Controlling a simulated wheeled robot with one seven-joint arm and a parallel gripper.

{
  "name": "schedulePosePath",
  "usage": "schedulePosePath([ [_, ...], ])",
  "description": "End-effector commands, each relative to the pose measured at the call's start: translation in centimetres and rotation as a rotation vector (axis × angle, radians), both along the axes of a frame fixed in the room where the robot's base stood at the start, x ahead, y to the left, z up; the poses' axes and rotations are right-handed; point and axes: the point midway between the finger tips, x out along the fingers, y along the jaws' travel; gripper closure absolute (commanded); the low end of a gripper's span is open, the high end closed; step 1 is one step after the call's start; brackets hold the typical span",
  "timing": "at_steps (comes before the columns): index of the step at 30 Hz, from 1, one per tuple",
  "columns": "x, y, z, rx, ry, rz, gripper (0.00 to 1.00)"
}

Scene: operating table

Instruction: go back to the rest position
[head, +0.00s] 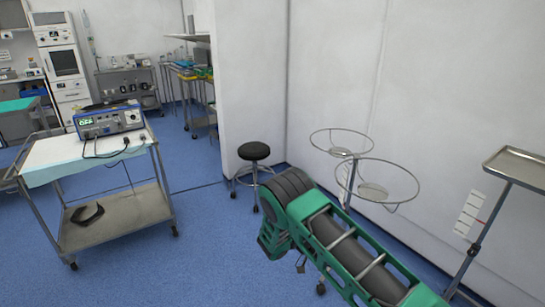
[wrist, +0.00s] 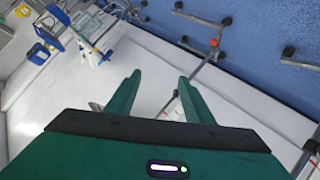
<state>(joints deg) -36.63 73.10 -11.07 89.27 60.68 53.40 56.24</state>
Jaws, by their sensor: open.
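My gripper (wrist: 160,82) shows in the wrist view as two green fingers set apart. It is open, and I see nothing held between the fingers. Beyond them are a white wall surface and part of a thin metal stand. In the head view my green and black arm reaches in from the lower right, bent at a dark joint. I cannot make out the fingers in the head view.
A cart (head: 112,226) with a blue device (head: 109,121) stands at left. A black stool (head: 254,152) stands by the wall corner. A double-ring stand (head: 377,160) is behind my arm, and a tray stand (head: 518,168) is at right. Blue floor is clear between cart and arm.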

Motion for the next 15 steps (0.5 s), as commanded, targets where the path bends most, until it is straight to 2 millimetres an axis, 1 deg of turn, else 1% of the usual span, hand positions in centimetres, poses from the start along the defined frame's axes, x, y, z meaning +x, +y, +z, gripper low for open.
schedulePosePath([
  [1, 0.2, -0.8, 1.8, 0.035, 0.012, -0.017, 0.52],
  [5, 0.2, -2.7, 5.5, 0.128, 0.059, -0.04, 0.52],
  [8, -0.1, -4.2, 8.3, 0.202, 0.09, -0.055, 0.52],
  [11, -0.8, -5.8, 11.1, 0.277, 0.117, -0.063, 0.52],
  [15, -2.1, -8.0, 14.7, 0.382, 0.146, -0.066, 0.52],
])
